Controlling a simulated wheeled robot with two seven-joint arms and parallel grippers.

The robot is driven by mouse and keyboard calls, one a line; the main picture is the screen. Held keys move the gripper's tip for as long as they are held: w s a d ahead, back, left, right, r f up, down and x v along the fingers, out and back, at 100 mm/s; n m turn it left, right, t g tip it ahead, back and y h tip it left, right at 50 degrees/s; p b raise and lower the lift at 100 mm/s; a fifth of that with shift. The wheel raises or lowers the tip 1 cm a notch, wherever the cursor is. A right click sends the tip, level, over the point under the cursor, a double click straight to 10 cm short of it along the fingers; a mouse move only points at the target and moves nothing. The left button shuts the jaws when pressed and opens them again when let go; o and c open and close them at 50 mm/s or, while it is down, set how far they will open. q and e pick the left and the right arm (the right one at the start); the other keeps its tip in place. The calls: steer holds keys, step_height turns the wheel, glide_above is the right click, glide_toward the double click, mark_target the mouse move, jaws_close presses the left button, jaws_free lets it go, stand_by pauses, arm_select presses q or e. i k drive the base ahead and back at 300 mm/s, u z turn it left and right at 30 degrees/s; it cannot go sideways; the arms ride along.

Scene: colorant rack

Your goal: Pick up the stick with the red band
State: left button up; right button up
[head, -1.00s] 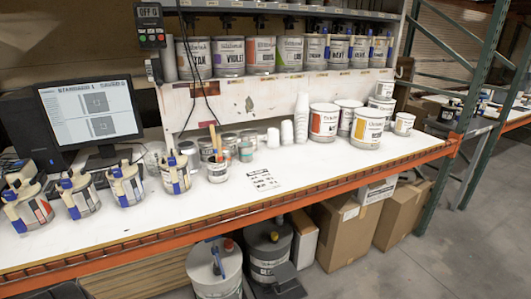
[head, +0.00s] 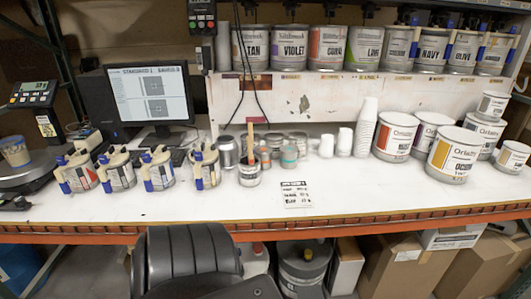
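A thin wooden stick (head: 251,142) stands nearly upright in a small labelled can (head: 249,175) near the middle of the white table (head: 345,195). A second stick seems to stand close beside it, largely overlapped. A red band cannot be clearly made out on either stick at this size. The sticks' lower ends are hidden inside the can. Neither of my grippers shows in the head view.
A printed card (head: 296,195) lies in front. Large tubs (head: 453,155) stand right.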

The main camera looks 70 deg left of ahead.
mark_target(248, 138)
steer(key=u, duration=0.4)
steer(key=i, duration=0.75)
steer(key=u, duration=0.65)
